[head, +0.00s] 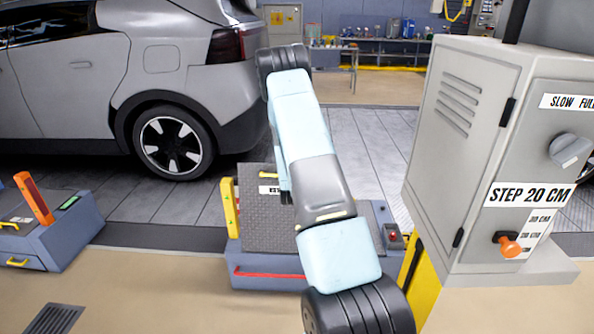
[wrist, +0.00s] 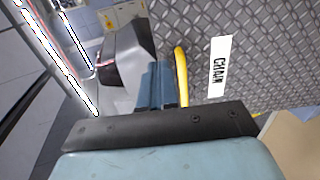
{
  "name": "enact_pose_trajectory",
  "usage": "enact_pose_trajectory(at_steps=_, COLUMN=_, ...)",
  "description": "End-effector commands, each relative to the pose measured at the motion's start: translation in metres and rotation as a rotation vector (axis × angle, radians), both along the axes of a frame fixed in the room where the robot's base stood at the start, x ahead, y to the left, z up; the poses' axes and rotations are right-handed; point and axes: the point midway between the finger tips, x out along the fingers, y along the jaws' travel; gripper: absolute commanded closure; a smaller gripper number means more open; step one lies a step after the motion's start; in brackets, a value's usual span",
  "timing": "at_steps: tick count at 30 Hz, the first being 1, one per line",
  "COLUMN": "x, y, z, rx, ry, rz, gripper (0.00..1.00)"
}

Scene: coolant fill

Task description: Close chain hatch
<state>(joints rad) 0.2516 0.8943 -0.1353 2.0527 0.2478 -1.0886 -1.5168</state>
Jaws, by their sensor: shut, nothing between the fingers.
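The chain hatch is a grey diamond-plate panel (head: 255,222) on a low blue unit (head: 262,256), left of my arm in the head view. The panel appears raised at a slant, though its exact angle is hard to tell. In the wrist view the plate (wrist: 275,60) fills the upper right and bears a white "CHAIN" label (wrist: 219,67). A yellow handle (wrist: 181,72) runs along the plate's left edge. My gripper (wrist: 157,82) is shut and empty, just left of the handle in the picture. Whether they touch is unclear. My arm mostly hides the gripper in the head view.
A grey cabinet (head: 470,150) with an orange knob (head: 510,247) stands close on the right, above a yellow post (head: 424,290). A silver car (head: 150,70) is behind left. A blue box (head: 45,240) sits at far left. Floor between the box and unit is clear.

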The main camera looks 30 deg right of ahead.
Motion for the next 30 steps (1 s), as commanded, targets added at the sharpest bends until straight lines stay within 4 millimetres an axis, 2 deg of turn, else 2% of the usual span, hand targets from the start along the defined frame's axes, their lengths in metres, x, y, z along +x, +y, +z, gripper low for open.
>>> enact_pose_trajectory(at_steps=15, x=0.071, y=-0.048, z=-0.023, rx=0.002, ry=-0.002, rz=-0.002, gripper=1.0)
enact_pose_trajectory(at_steps=21, x=0.087, y=-0.058, z=-0.028, rx=0.002, ry=-0.001, rz=-0.001, gripper=1.0)
enact_pose_trajectory(at_steps=30, x=0.091, y=-0.061, z=-0.03, rx=0.002, ry=0.0, rz=-0.001, gripper=1.0)
